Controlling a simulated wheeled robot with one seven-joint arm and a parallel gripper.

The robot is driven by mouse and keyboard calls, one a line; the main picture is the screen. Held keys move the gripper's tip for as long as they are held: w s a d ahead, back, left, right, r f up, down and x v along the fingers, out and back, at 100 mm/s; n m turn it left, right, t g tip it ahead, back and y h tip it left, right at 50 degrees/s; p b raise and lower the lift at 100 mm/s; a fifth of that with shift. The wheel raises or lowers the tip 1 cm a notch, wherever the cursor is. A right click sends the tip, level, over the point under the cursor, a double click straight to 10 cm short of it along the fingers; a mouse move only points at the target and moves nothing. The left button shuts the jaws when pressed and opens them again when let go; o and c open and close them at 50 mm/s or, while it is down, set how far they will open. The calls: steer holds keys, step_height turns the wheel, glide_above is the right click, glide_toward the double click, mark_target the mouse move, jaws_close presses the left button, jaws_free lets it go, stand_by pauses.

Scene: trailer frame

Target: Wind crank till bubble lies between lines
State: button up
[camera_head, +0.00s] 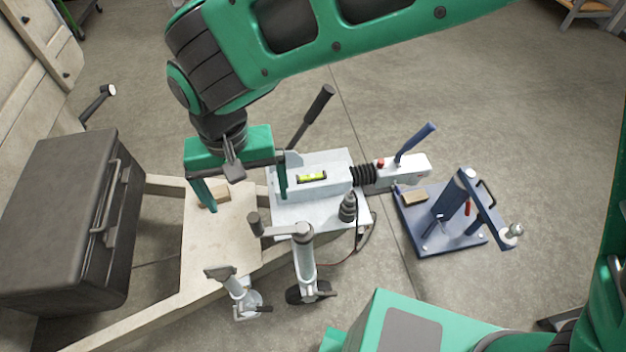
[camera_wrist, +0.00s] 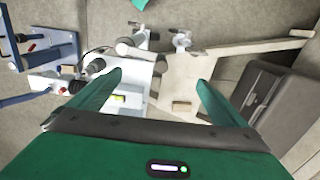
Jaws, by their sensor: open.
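The crank (camera_head: 285,230) tops the grey jack post (camera_head: 306,262) beside the white deck, with its dark grip (camera_head: 254,224) pointing up at the left end. The spirit level (camera_head: 312,177) has a yellow-green vial and lies on the white housing. It is partly covered by a finger in the wrist view (camera_wrist: 119,99); the bubble's place between the lines is too small to tell. My green gripper (camera_head: 243,194) is open and empty, above and behind the crank, with its fingers (camera_wrist: 160,80) apart.
A black lever (camera_head: 312,115) rises behind the level. A blue-handled coupling (camera_head: 408,163) and a blue stand (camera_head: 445,220) are on the right. A wooden block (camera_head: 213,194) lies on the pale board under my gripper. A dark case (camera_head: 65,215) stands left; a clamp (camera_head: 238,290) is in front.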

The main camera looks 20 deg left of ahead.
mark_target(255, 215)
steer(key=shift+s+a+f, duration=0.1)
steer(key=shift+s+f, duration=0.05)
steer(key=shift+f, duration=0.05)
step_height(255, 215, down, 10)
steer(key=shift+r, duration=0.1)
steer(key=shift+c, duration=1.3)
jaws_close()
steer(key=shift+w, duration=0.3)
stand_by(0.3)
